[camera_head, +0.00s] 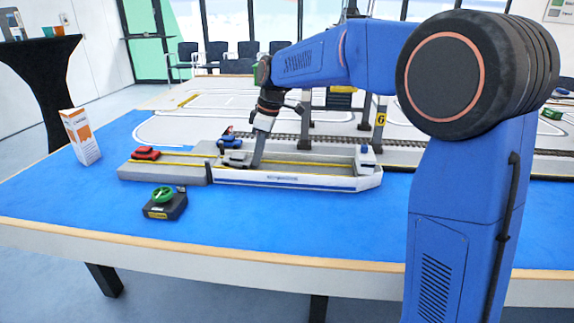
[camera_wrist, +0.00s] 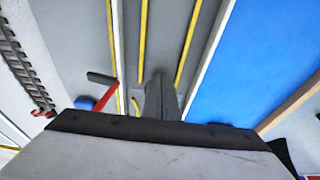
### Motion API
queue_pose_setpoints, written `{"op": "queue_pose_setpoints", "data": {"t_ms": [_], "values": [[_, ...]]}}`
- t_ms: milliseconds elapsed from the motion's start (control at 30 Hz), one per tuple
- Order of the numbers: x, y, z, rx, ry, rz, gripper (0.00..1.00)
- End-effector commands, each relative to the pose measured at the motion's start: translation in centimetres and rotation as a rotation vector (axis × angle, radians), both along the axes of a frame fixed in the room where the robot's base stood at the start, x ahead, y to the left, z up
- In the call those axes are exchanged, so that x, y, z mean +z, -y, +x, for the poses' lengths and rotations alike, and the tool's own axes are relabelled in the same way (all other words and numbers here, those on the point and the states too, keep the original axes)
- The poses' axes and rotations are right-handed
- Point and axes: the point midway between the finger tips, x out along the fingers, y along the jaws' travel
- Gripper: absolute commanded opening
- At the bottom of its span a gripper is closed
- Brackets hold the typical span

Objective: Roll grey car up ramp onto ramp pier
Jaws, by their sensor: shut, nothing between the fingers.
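The grey car (camera_head: 235,158) stands at the left end of the white ferry's deck, near its joint with the grey pier (camera_head: 165,172). My gripper (camera_head: 257,164) is shut and empty, pointing down at the deck just right of the car. I cannot tell whether it touches the car. In the wrist view, the shut fingers (camera_wrist: 160,97) are over the grey deck between yellow lines; the car is not visible there. The ramp cannot be made out clearly behind the car and hull. A red car (camera_head: 145,153) stands on the pier's left part.
The white ferry hull (camera_head: 300,181) has a raised part (camera_head: 365,157) at its right end. A blue device (camera_head: 228,134) with a red lever (camera_wrist: 106,97) is behind the car. A green-wheeled control box (camera_head: 165,202) and a carton (camera_head: 82,138) stand on the blue surface. Crane legs (camera_head: 379,125) rise behind.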

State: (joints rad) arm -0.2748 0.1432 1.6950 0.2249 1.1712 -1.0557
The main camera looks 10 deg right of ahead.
Motion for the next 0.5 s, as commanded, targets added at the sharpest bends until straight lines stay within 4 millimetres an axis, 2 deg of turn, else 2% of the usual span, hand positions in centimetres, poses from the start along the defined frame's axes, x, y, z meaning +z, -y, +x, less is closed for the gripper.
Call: {"op": "queue_pose_setpoints", "data": {"t_ms": [500], "values": [[0.0,-2.0,0.6,0.001,0.0,0.0,0.0]]}}
